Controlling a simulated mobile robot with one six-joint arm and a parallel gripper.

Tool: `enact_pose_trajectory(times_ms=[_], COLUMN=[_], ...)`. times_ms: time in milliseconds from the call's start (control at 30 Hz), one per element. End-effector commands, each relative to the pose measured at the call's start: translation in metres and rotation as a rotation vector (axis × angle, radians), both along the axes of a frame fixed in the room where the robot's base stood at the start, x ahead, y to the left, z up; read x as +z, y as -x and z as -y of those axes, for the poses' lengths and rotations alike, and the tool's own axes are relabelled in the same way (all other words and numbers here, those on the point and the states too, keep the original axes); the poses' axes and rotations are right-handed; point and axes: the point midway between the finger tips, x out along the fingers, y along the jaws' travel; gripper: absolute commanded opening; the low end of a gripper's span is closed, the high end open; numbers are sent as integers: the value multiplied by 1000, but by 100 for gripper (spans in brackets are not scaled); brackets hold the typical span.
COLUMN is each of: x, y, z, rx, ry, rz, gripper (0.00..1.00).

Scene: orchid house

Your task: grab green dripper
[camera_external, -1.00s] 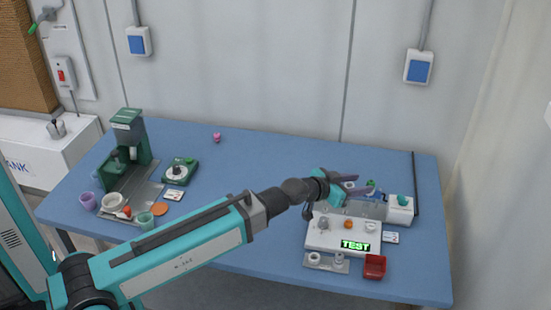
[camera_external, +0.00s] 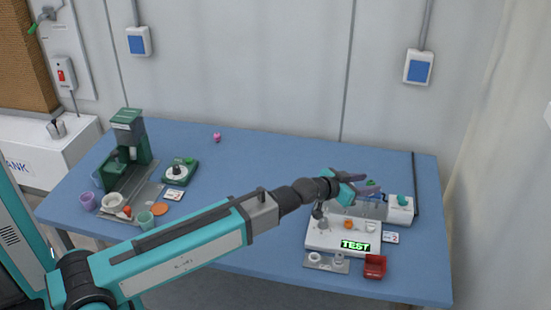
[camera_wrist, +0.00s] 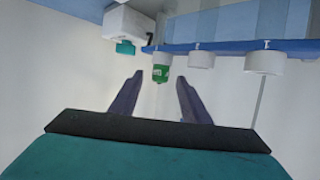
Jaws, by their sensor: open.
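The green dripper (camera_wrist: 161,72) has white lettering and a pale upper part in the wrist view. It hangs from a blue rail (camera_wrist: 225,46), with white drippers (camera_wrist: 201,60) to its right. My gripper (camera_wrist: 160,84) is open, and the dripper shows between its two dark fingertips, with a gap on each side. I cannot tell how far the tips are from it in depth. In the external view my gripper (camera_external: 369,186) is above the back of the white unit at the right, and a small green patch (camera_external: 371,183) shows between the fingers.
A white box with a teal part (camera_wrist: 125,47) stands close beside the rail; it also shows in the external view (camera_external: 399,214). A white panel reading TEST (camera_external: 325,240) and a red bin (camera_external: 375,268) are in front. The blue table's middle (camera_external: 240,170) is clear.

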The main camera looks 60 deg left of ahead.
Motion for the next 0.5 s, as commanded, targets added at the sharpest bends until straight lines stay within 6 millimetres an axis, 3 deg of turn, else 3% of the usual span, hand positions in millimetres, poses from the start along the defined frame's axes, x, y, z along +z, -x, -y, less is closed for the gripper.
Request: enact_pose_trajectory(times_ms=[200, 500], x=[-6, -10], y=[-20, -27], z=[0, 0], rx=[0, 0], ry=[0, 0], rz=[-1, 0], gripper=[43, 43])
